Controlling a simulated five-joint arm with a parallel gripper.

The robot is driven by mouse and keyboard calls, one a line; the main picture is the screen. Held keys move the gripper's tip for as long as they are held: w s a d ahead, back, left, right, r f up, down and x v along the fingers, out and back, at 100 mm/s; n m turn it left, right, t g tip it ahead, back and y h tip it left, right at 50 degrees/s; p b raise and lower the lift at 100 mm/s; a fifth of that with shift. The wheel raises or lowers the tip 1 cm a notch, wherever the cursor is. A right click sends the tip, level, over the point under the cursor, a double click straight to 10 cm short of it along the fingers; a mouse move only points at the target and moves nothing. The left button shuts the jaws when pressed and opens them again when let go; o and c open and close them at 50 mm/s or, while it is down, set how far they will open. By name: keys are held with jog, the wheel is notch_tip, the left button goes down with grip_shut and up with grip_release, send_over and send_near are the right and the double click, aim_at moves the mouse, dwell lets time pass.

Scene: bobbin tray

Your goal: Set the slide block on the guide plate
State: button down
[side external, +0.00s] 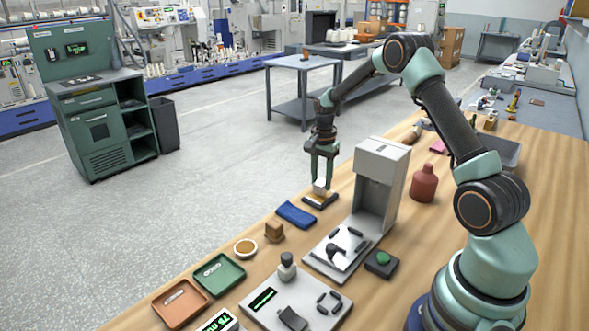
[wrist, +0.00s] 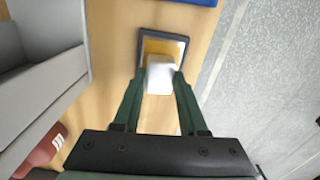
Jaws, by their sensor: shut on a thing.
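The slide block is a small white block (side external: 320,188), and it also shows in the wrist view (wrist: 160,72). My gripper (side external: 321,181) points down and is shut on it, with one green finger on each side in the wrist view (wrist: 162,79). The guide plate (side external: 322,203) is a small dark-framed plate with a yellowish inside, and it also shows in the wrist view (wrist: 165,47). The block is over the near part of the plate in the wrist view. Whether it touches the plate I cannot tell. The block and fingers hide part of the plate.
A blue cloth (side external: 296,214) lies close to the plate, with a small brown block (side external: 274,231) further on. A tall grey-white machine (side external: 379,185) stands to the right. A red bottle (side external: 424,184) is behind it. The table edge is close on the plate's left.

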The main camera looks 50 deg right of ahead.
jog(key=shift+f, duration=0.35)
dwell(0.4)
jog(key=shift+c, duration=1.8)
grip_release()
notch_tip(320, 180, up, 12)
jog(key=s+a+r+n+t, duration=0.3)
jog(key=s+a+r+n, duration=0.3)
jog(key=a+r+n, duration=0.35)
jog(key=s+a+n+t, duration=0.2)
jog(key=s+a+n, duration=0.5)
jog(key=s+a, duration=0.3)
jog(key=shift+s+a+t, duration=0.25)
jog(key=shift+a+t, duration=0.05)
jog(key=shift+a, duration=0.45)
